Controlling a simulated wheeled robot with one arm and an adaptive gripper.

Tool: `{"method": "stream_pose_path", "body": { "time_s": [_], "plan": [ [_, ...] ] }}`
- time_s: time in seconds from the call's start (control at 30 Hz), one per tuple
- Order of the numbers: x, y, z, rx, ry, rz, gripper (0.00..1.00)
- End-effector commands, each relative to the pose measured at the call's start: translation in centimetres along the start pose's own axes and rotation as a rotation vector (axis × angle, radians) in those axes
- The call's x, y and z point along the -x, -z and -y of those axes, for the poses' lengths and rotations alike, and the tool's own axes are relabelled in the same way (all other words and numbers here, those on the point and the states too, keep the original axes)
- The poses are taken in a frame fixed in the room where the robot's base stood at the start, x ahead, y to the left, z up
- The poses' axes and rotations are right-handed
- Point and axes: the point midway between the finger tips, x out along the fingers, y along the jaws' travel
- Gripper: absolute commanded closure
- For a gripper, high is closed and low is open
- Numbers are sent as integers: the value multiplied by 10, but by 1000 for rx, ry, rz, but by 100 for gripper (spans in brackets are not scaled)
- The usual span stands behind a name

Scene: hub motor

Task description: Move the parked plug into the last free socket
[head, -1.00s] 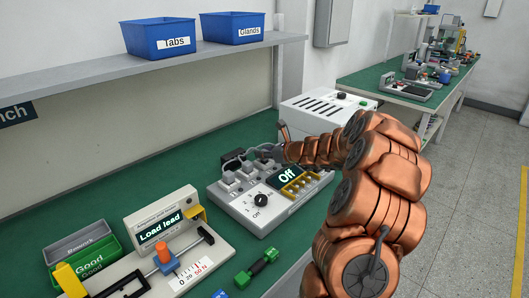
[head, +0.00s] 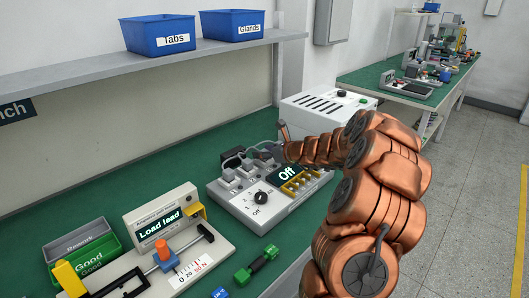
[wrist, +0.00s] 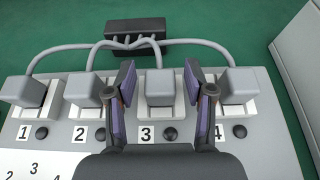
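In the wrist view, grey plugs on grey cables stand in a row at the numbered places: plug 1 (wrist: 25,91), plug 2 (wrist: 84,89), plug 3 (wrist: 160,87) and plug 4 (wrist: 238,86). Each has a white holder part at its base. I cannot tell which of them is parked. My gripper (wrist: 159,84) is open, with one finger on each side of plug 3 and a gap on both sides.
A black cable block (wrist: 134,38) lies behind the plugs. A white vented box (head: 312,106) stands behind the tester.

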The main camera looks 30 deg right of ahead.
Motion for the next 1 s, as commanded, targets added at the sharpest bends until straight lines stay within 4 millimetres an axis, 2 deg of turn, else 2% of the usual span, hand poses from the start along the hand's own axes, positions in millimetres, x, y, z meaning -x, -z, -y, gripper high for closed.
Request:
{"method": "stream_pose_path", "body": {
  "time_s": [0.3,0.47,1.0],
  "plan": [
    [0,0,0,0,0,0,41],
    [10,0,1,-1,1,1,41],
    [101,-1,1,2,5,1,41]
  ]
}}
